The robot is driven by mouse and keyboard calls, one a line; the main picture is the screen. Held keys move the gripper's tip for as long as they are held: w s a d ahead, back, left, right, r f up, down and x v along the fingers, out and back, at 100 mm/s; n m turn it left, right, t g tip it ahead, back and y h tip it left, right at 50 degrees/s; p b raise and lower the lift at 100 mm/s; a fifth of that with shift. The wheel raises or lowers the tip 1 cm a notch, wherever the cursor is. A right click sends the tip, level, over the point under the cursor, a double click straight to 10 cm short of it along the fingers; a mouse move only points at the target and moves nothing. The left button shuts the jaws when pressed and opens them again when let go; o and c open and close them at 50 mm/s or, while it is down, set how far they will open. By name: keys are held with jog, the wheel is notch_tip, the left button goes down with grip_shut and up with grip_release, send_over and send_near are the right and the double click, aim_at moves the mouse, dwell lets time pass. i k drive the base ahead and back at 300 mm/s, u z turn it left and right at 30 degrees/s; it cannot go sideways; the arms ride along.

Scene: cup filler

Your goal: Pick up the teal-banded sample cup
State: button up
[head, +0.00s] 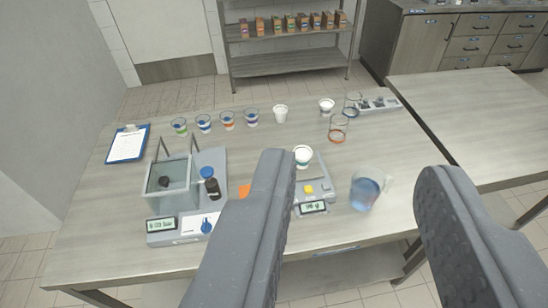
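A row of small banded sample cups stands at the back of the table. From left to right they are a green-banded cup (179,127), a blue-banded cup (204,123), an orange-banded cup (227,121) and a purple-blue-banded cup (252,118). At this size I cannot tell which band is teal. My gripper (357,165) is open and empty, with two wide grey fingers in the foreground. The row lies beyond and left of the left finger. The left finger hides part of the table's middle.
A balance with a glass box (172,185) and a dark bottle (210,184) stand front left. A scale (318,185) bearing a white cup (303,157) and a jug of blue liquid (367,190) show between my fingers. Glass beakers (338,131) stand behind. The right table (480,120) is clear.

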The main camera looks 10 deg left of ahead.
aim_at(304, 153)
jog(key=u, duration=0.1)
jog(key=i, duration=1)
jog(key=z, duration=0.05)
